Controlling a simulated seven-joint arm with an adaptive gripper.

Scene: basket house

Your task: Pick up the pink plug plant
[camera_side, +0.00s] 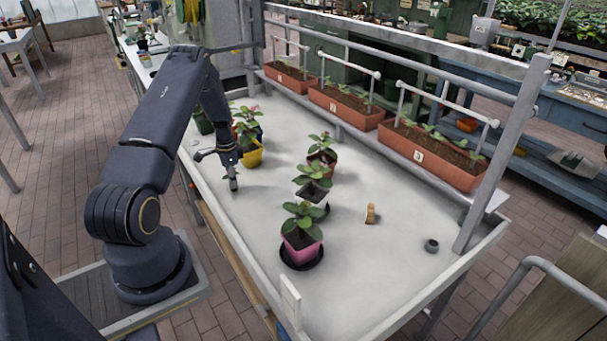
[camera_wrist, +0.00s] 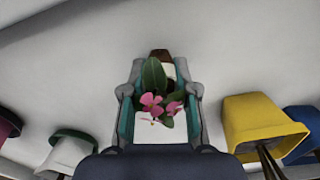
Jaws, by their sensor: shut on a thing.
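The pink plug plant (camera_wrist: 152,102), with pink flowers and green leaves, sits between the fingers of my gripper (camera_wrist: 160,95) in the wrist view. My gripper is shut on it. A brown end (camera_wrist: 160,55) shows beyond the leaves. In the side view, my gripper (camera_side: 232,182) points down low over the left part of the white table (camera_side: 270,205), in front of the yellow pot. The plug plant is mostly hidden by the fingers there, and I cannot tell whether it touches the table.
A yellow pot (camera_side: 252,156) stands close behind my gripper. To the right stand potted plants, the nearest in a pink pot (camera_side: 300,252). A small tan object (camera_side: 371,213) and a dark ring (camera_side: 431,246) lie further right. Terracotta planters (camera_side: 430,155) line the back rail. The table's front left is clear.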

